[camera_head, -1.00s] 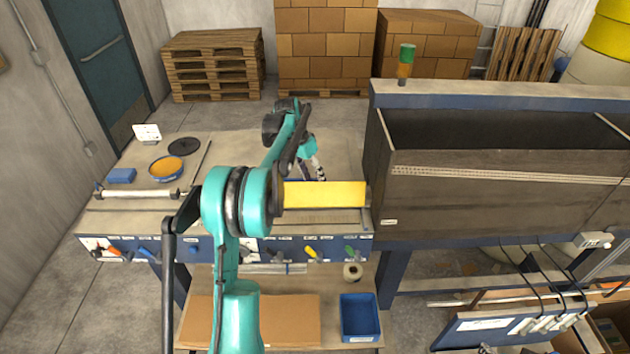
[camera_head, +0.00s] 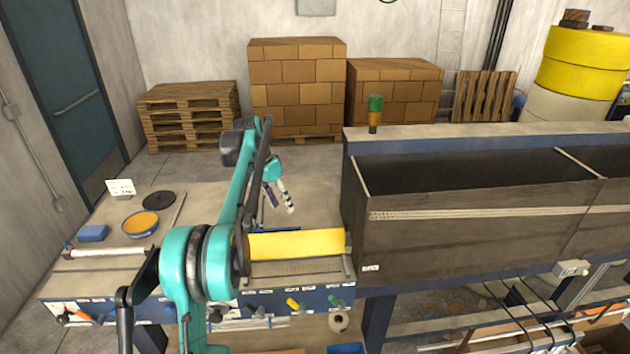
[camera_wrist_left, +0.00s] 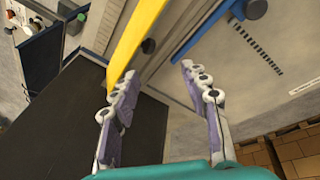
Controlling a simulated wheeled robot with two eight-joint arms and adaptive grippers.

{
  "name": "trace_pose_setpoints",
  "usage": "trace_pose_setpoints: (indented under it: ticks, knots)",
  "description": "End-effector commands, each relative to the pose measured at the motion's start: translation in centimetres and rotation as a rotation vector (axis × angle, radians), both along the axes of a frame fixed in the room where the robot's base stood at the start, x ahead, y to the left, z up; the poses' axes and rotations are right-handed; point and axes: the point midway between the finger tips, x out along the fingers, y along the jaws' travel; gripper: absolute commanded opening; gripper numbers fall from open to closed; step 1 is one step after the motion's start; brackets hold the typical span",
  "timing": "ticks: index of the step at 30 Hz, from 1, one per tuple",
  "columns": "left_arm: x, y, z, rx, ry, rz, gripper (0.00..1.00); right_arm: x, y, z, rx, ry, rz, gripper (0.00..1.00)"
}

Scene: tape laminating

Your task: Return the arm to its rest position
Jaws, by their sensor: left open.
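My left arm is teal and comes in from the lower left in the head view. Its gripper (camera_head: 278,196) hangs above the workbench (camera_head: 310,202), behind the yellow roll (camera_head: 297,244). In the left wrist view the left gripper (camera_wrist_left: 158,80) has its two fingers spread apart with nothing between them. The yellow roll also shows there as a yellow strip (camera_wrist_left: 132,42), beyond the fingers. My right gripper is in neither view. The arm link hides part of the bench and the roll's left end.
A large dark trough (camera_head: 480,220) stands right of the gripper, with a green-and-orange light (camera_head: 375,113) on its back rail. An orange-filled bowl (camera_head: 140,224), a blue block (camera_head: 93,233) and a dark disc (camera_head: 159,200) lie on the left of the bench. Boxes (camera_head: 297,90) stand behind.

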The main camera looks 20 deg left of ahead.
Motion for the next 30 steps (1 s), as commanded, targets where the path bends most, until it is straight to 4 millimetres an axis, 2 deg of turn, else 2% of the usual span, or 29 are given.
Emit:
trace_pose_setpoints:
  ticks: [4,7,11,13,17,23,26,30]
  knots:
    - [0.0,-0.1,0.0,0.000,0.000,0.000,0.46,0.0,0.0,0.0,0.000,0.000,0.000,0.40]
    - [-0.3,-0.9,-0.2,0.009,-0.004,0.005,0.46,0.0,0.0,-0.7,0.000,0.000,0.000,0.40]
    - [-1.8,-4.1,-0.7,0.038,-0.025,0.029,0.46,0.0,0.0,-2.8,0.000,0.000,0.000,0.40]
    - [-3.2,-6.5,-1.3,0.062,-0.045,0.049,0.46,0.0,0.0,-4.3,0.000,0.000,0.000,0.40]
    - [-6.6,-11.1,-3.1,0.102,-0.091,0.090,0.46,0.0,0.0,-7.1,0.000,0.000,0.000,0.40]
    - [-13.1,-17.0,-7.4,0.144,-0.180,0.147,0.46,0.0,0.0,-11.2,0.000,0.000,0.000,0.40]
    - [-16.6,-19.5,-10.5,0.155,-0.231,0.173,0.46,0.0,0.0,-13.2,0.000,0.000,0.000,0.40]
    - [-21.5,-22.3,-15.9,0.160,-0.305,0.206,0.46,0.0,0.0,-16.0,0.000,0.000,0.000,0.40]
